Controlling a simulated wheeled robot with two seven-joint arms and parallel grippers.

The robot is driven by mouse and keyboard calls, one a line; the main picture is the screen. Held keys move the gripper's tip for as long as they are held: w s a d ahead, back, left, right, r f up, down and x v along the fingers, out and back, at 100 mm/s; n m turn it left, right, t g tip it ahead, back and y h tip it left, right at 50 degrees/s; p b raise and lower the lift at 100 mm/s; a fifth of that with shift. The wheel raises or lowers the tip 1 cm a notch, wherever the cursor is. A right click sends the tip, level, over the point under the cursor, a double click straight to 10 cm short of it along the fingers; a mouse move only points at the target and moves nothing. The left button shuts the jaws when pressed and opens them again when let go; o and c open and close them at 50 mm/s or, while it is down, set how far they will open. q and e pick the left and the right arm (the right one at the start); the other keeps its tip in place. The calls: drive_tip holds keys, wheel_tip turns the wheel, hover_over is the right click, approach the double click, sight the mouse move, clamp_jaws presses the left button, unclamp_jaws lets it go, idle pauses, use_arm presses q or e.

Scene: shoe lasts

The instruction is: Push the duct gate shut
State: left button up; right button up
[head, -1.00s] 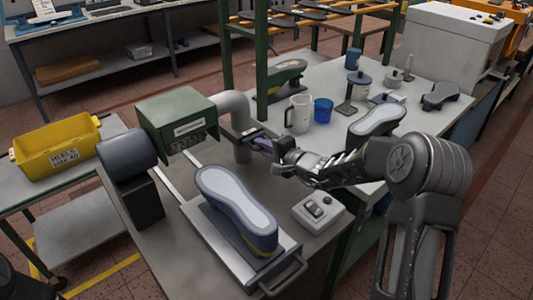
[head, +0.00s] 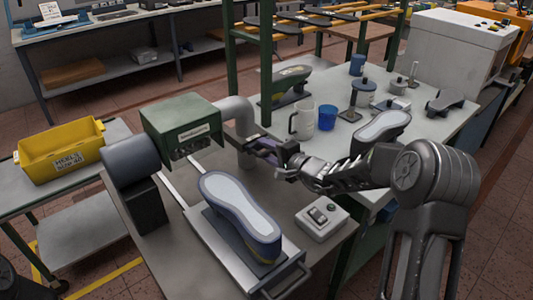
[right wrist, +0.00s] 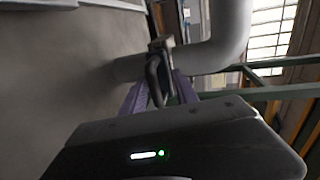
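The grey duct (head: 239,107) bends down behind the green machine head onto the grey bench. Its gate is low on the upright part, mostly hidden in the head view by my right gripper (head: 262,152). In the right wrist view, the gate's dark plate and looped handle (right wrist: 154,82) stand beside the pale duct (right wrist: 226,35). The purple fingers of my right gripper (right wrist: 160,85) are apart, one on each side of the handle. I cannot tell whether they touch it. How far the gate is open is not clear. My left gripper is not in view.
The green machine head (head: 180,122) is left of the duct. A shoe last (head: 240,215) on a metal tray and a switch box (head: 322,217) are in front. A mug (head: 302,122) and blue cup (head: 327,117) stand behind my right gripper. A yellow bin (head: 60,152) is far left.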

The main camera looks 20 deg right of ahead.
drive_tip(key=f+b+v, duration=0.1)
drive_tip(key=v, duration=0.6)
drive_tip(key=shift+s+d+r, duration=0.15)
drive_tip(key=shift+s+r, duration=0.05)
drive_tip(key=shift+s, duration=0.15)
